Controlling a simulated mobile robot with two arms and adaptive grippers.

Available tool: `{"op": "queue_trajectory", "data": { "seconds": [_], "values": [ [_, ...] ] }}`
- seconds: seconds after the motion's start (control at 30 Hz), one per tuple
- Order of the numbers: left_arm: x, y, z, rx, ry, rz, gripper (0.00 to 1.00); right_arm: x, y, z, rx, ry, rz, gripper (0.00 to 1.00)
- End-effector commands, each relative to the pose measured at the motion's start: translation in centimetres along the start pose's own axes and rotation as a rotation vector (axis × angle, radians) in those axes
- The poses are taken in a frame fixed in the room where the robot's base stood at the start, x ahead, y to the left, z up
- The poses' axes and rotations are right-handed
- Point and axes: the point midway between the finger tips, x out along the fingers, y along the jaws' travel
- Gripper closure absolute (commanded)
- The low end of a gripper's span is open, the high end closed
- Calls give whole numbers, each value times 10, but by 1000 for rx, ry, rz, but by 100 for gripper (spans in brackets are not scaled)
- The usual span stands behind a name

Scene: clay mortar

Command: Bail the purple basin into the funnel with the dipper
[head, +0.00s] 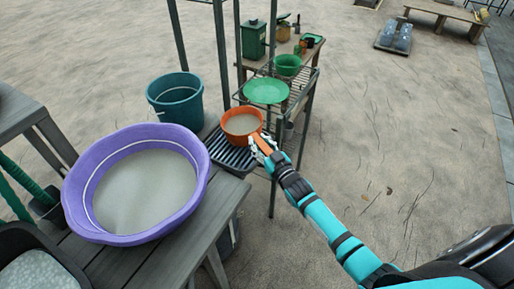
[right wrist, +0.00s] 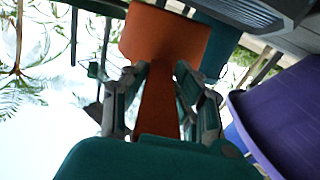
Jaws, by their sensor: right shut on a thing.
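The purple basin (head: 75,200) sits on the wooden bench at the left and holds a broad pool of grey liquid. My right gripper (head: 263,145) is shut on the handle of the orange dipper (head: 228,136). The dipper is upright, with grey liquid inside, right of the basin and just in front of the green funnel (head: 266,91). The funnel is a wide green dish-shaped top on a metal stand. In the right wrist view the fingers (right wrist: 160,85) clasp the handle of the dipper (right wrist: 165,40) from both sides. My left gripper is out of view.
A black ridged tray (head: 232,158) lies below the dipper at the bench end. A teal bucket (head: 175,108) stands behind the basin. A green bowl (head: 287,65) and green canister (head: 253,40) stand farther back. Metal posts rise beside the funnel. Open ground lies to the right.

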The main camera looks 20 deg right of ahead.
Motion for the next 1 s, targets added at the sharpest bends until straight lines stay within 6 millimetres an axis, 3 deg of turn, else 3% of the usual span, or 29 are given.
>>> {"op": "queue_trajectory", "data": {
  "seconds": [0.2, 0.33, 0.5, 0.7, 1.0],
  "values": [
    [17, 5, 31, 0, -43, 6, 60, 1, 18, 4, -254, 13, 1, 100],
    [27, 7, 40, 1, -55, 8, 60, 2, 28, 2, -478, 21, -2, 100],
    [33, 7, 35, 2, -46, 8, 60, 1, 22, -18, -908, 28, -4, 100],
    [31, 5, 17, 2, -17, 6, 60, 1, 1, -26, -1234, 28, -7, 100],
    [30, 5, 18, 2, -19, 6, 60, 0, -13, -31, -1472, 31, -10, 100]
  ]
}}
